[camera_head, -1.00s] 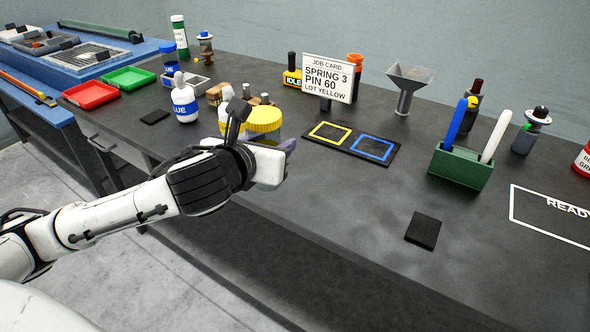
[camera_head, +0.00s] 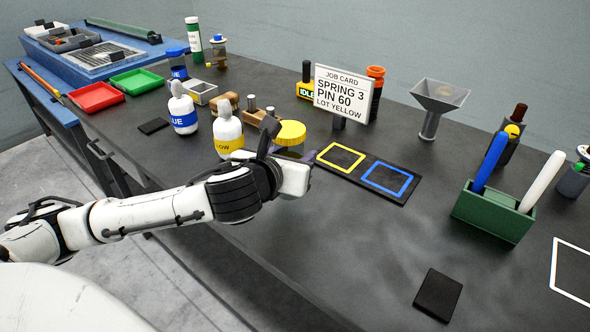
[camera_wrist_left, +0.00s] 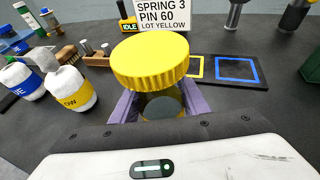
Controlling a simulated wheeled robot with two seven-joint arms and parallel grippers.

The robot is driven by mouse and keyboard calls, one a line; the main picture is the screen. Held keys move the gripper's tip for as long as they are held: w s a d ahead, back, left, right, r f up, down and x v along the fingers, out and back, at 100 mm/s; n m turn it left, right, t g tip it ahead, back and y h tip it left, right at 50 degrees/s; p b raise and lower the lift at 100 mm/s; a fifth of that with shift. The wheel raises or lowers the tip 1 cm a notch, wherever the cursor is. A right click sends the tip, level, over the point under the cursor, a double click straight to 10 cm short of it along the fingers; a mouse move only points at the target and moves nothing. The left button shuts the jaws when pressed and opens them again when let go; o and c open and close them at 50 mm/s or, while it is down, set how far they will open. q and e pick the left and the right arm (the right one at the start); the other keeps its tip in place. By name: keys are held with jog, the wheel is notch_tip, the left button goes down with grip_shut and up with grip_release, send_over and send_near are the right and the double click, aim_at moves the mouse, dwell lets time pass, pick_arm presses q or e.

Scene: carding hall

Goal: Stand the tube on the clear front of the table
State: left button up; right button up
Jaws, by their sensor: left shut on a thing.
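The tube (camera_head: 290,133) has a ridged yellow cap and a see-through body. My left gripper (camera_head: 291,158) is shut on the body, below the cap. In the left wrist view the tube (camera_wrist_left: 150,62) looks about upright between the purple fingers (camera_wrist_left: 160,104). Its bottom is hidden, so I cannot tell whether it touches the table. The dark table (camera_head: 330,245) is bare at its front, to the right of my left gripper. My right gripper is not in view.
A yellow-label bottle (camera_head: 228,134) and a blue-label bottle (camera_head: 182,110) stand left of the tube. A dark board with yellow and blue squares (camera_head: 362,173) lies right of it. A green holder (camera_head: 492,212) and black pad (camera_head: 438,294) are farther right.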

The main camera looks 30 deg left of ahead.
pick_arm(q)
notch_tip(320, 180, down, 3)
jog(key=shift+r+b, duration=0.1)
jog(key=shift+b, duration=0.2)
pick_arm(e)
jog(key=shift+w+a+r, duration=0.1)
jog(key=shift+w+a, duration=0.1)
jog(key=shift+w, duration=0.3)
pick_arm(q)
jog(key=o, duration=1.1)
jog(key=shift+f, duration=0.2)
jog(key=shift+c, duration=0.2)
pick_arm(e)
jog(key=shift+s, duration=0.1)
